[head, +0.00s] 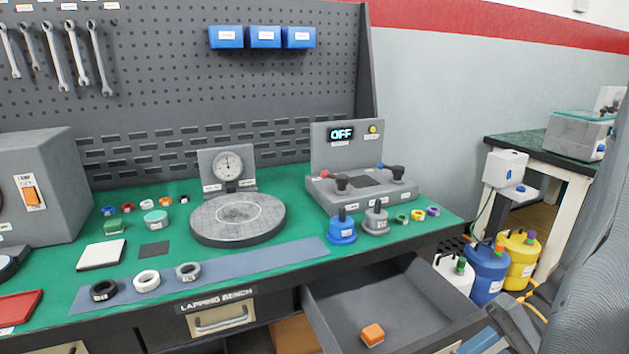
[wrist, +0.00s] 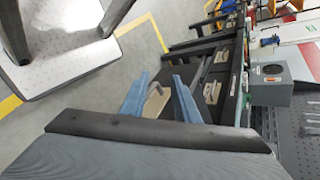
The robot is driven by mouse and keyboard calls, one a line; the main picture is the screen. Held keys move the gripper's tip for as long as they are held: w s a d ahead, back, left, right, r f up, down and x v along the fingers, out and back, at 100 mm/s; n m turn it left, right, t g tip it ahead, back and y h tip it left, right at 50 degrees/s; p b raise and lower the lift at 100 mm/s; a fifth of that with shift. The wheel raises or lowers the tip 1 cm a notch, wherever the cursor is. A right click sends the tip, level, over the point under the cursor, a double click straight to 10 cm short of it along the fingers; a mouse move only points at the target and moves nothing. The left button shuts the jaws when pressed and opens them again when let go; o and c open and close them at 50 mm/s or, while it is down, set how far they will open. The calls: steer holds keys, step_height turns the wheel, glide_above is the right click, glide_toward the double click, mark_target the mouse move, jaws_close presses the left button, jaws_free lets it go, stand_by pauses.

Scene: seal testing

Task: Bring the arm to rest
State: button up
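My gripper (wrist: 158,78) shows in the wrist view with its two blue-grey fingers apart and nothing held between them. A drawer handle on a beige plate (wrist: 155,103) shows in the gap between the fingers. I cannot tell how far the handle is from the fingertips. In the head view, my grey arm (head: 592,210) runs down the right edge, and bluish parts of my gripper (head: 485,340) show at the bottom right, by the front of the open drawer (head: 385,287). The fingertips are not clear there.
An orange block (head: 372,334) lies in the open drawer. The green bench top (head: 300,228) holds a round lapping plate (head: 238,218), a test unit reading OFF (head: 341,134) and several rings. Yellow, blue and white jugs (head: 487,267) stand on the floor to the right, near my arm.

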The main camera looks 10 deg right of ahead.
steer(key=w+a+r+n+h+p, duration=0.2)
steer(key=w+a+r+h+p, duration=0.1)
steer(key=a+r+h, duration=0.2)
steer(key=w+a+r+n+h+p, duration=0.3)
steer(key=a+r+h, duration=0.3)
steer(key=a+r, duration=0.2)
steer(key=shift+w+a+r+t+p, duration=0.25)
steer(key=shift+a+r+t+p, duration=0.05)
steer(key=shift+r+p, duration=0.15)
